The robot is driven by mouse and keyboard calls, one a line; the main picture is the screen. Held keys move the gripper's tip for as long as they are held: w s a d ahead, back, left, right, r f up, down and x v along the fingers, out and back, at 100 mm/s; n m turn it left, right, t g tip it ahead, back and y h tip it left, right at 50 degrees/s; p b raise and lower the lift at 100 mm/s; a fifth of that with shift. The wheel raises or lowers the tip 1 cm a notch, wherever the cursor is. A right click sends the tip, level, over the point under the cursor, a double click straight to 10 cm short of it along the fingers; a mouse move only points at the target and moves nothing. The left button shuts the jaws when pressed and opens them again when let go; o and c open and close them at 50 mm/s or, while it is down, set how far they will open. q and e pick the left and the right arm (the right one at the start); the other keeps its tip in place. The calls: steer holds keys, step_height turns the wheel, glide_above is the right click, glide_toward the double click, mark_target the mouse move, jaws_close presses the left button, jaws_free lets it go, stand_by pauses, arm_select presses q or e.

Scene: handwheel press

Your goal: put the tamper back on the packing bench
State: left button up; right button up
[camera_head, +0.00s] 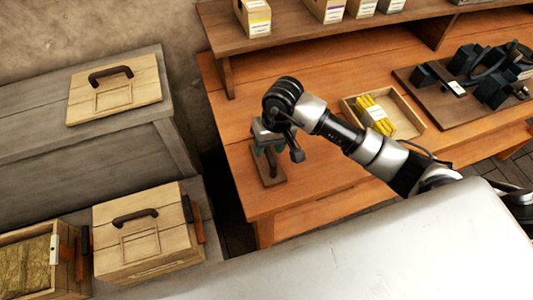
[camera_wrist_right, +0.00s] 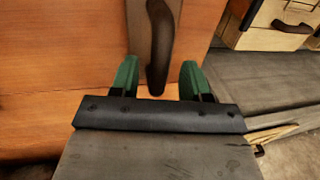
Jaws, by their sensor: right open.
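The tamper, a brown wooden plate with a dark upright handle (camera_wrist_right: 160,40), stands on the left end of the orange wooden bench (camera_head: 300,185). Its plate (camera_head: 268,177) shows below my right gripper (camera_head: 268,153) in the head view. In the right wrist view, the green fingers of this gripper (camera_wrist_right: 158,78) are open, one on each side of the lower end of the handle. I cannot tell whether they touch it. The hand hides most of the handle in the head view. My left gripper is not in view.
A tray of yellow sticks (camera_head: 408,118) and a dark-fitted board (camera_head: 465,85) lie farther right on the bench. Small boxes stand on the shelf (camera_head: 290,32) behind. On the left are a lidded wooden box (camera_head: 148,240), a grey chest (camera_head: 60,140) and a handled lid (camera_head: 115,92).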

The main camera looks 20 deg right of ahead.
step_height(320, 180, up, 8)
steer(key=d+b, duration=0.1)
steer(key=shift+d+b, duration=0.25)
steer(key=shift+b, duration=0.1)
